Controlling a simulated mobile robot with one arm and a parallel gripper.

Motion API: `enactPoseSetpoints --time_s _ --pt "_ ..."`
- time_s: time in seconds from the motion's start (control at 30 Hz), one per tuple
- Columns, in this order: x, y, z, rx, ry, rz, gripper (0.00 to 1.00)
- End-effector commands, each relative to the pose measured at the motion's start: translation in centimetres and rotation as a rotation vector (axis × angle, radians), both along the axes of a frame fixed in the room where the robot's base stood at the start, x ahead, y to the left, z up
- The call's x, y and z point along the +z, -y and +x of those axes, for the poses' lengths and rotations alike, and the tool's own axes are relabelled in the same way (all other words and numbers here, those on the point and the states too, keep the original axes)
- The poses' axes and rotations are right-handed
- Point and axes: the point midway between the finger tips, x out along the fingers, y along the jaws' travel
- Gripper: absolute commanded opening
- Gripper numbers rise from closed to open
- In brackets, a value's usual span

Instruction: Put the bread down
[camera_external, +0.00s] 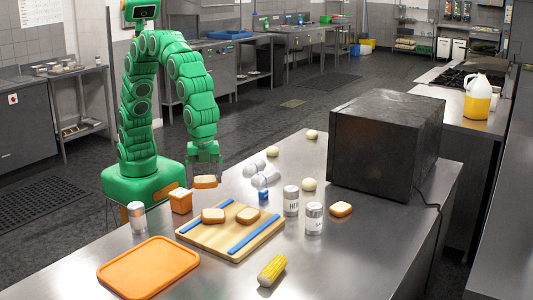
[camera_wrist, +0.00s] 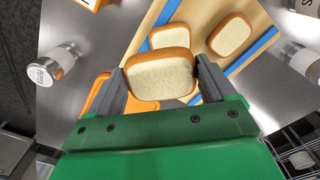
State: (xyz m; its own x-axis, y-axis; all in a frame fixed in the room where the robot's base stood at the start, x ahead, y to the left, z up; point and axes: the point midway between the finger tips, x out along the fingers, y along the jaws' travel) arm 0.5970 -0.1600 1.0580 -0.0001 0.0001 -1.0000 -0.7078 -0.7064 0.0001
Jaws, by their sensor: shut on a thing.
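My gripper (camera_external: 205,172) is shut on a slice of bread (camera_external: 205,182), held in the air behind the wooden cutting board. In the wrist view the held bread (camera_wrist: 160,78) sits between the two grey fingers of my gripper (camera_wrist: 160,82). Two more bread slices, one on the left (camera_external: 213,215) and one on the right (camera_external: 248,215), lie on the cutting board (camera_external: 238,250) with blue strips. Another bread piece (camera_external: 341,209) lies on the steel table to the right, beside the cans.
An orange tray (camera_external: 148,268), an orange box (camera_external: 181,201), a white-topped shaker (camera_external: 138,218), two labelled cans (camera_external: 291,200) (camera_external: 314,218) and a corn cob (camera_external: 271,270) stand or lie around the board. A dark oven (camera_external: 385,145) fills the back right. The front right table is clear.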

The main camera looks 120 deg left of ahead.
Motion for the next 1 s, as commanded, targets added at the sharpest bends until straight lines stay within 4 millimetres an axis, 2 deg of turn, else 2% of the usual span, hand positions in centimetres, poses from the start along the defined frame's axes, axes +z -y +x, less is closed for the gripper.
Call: enactPoseSetpoints --time_s 0.67,1.0 --pt "-3.5 1.9 7.3 0.0 -0.001 0.001 0.55" --pt "-7.1 2.7 10.2 0.0 -0.002 0.001 0.55"
